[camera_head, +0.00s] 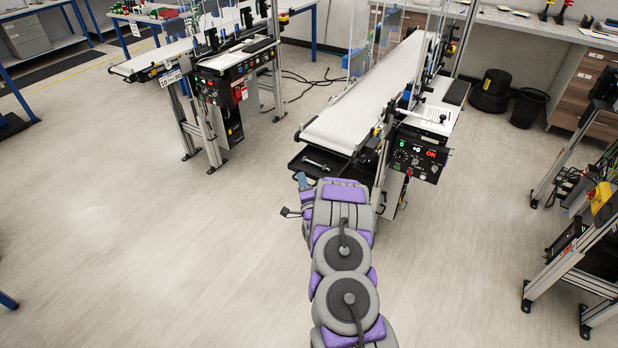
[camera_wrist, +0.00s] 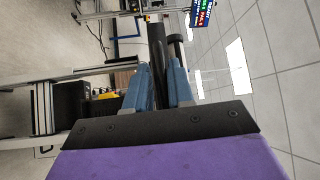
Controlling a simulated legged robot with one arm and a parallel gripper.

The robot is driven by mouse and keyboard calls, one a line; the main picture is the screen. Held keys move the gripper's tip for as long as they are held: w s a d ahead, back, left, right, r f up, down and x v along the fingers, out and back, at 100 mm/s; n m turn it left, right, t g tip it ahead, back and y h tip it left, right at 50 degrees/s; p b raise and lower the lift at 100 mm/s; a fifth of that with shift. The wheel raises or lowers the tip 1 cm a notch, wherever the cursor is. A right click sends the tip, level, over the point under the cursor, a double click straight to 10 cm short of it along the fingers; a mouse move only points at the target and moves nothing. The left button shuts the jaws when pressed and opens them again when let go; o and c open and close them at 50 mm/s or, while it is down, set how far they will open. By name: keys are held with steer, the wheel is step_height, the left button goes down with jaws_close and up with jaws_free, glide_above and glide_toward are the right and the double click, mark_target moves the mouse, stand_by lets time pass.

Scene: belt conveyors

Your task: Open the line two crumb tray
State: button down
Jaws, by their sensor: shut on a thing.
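A shallow black crumb tray (camera_head: 342,172) sticks out below the front end of the right conveyor (camera_head: 345,118), its inside partly showing. A silver wrench (camera_head: 318,163) lies in it. My gripper (camera_head: 301,182) is at the tray's front edge, and my arm hides part of that edge. In the wrist view my gripper (camera_wrist: 160,88) has its two blue fingers closed around a dark bar (camera_wrist: 157,48), which looks like the tray's handle. The exact contact is partly hidden between the fingers.
A control box (camera_head: 415,157) with lit displays hangs right of the tray. A second conveyor (camera_head: 185,52) stands at the left. Black bins (camera_head: 527,108) and a metal-framed stand (camera_head: 572,245) are at the right. The floor (camera_head: 150,230) at the left front is clear.

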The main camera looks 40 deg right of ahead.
steer(key=shift+s+a+r, duration=0.1)
steer(key=shift+a+r, duration=0.05)
steer(key=shift+a, duration=0.35)
steer(key=shift+a+r, duration=0.15)
steer(key=shift+a, duration=0.3)
steer(key=c, duration=1.3)
jaws_free()
steer(key=shift+d, duration=0.25)
steer(key=shift+d+f, duration=0.2)
steer(key=shift+d, duration=0.15)
steer(key=shift+f+p+v, duration=0.2)
steer(key=shift+p+v, duration=0.45)
steer(key=shift+v, duration=8)
